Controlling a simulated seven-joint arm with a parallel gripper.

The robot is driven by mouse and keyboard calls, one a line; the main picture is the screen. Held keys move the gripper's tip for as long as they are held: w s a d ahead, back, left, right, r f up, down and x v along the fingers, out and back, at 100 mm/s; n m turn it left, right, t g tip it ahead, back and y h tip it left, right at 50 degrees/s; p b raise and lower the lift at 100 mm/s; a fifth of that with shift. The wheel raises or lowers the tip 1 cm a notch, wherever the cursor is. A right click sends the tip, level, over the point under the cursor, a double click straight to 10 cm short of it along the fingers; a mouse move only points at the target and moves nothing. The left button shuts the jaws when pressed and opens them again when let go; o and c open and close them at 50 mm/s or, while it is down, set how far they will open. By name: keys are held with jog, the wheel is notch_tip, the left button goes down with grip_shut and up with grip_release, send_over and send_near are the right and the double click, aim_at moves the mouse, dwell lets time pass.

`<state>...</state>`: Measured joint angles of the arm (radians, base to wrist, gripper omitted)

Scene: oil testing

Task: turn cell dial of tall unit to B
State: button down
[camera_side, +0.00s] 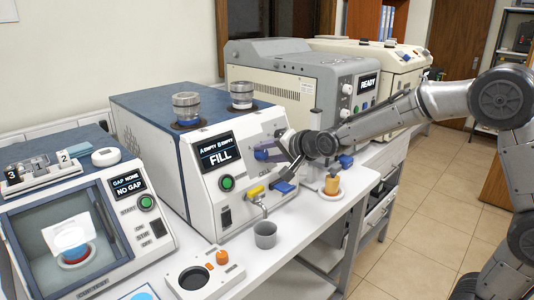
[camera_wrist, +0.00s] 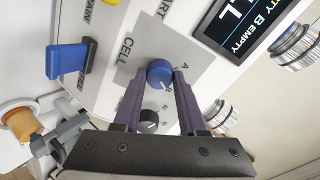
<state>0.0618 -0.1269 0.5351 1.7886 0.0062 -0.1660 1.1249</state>
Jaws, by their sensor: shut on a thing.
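The tall unit (camera_side: 204,160) stands mid-bench, its screen (camera_side: 219,152) reading A EMPTY, B EMPTY and FILL. Its blue cell dial (camera_wrist: 159,73) sits on a grey plate marked CELL, with A and B beside it, in the wrist view. My gripper (camera_wrist: 159,80) has its two purple fingers on either side of the dial, shut on it. A pale pointer line on the dial faces the lower side near the B mark; its exact angle is hard to tell. In the side view my gripper (camera_side: 276,151) reaches the unit's front from the right and largely hides the dial.
Close to the dial are a black knob (camera_wrist: 148,121) and a blue lever (camera_wrist: 67,62); a yellow lever (camera_side: 255,191) is below. A metal cup (camera_side: 265,235) stands under the spout. An amber container (camera_side: 332,185) stands right, below my arm. Two jars top the unit.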

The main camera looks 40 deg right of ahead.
jog(key=shift+m, duration=0.7)
jog(key=shift+c, duration=2.3)
grip_release()
jog(key=shift+s, duration=0.1)
jog(key=v, duration=1.3)
jog(key=shift+s+r, duration=0.15)
jog(key=shift+r, duration=0.1)
jog(key=shift+s, duration=0.1)
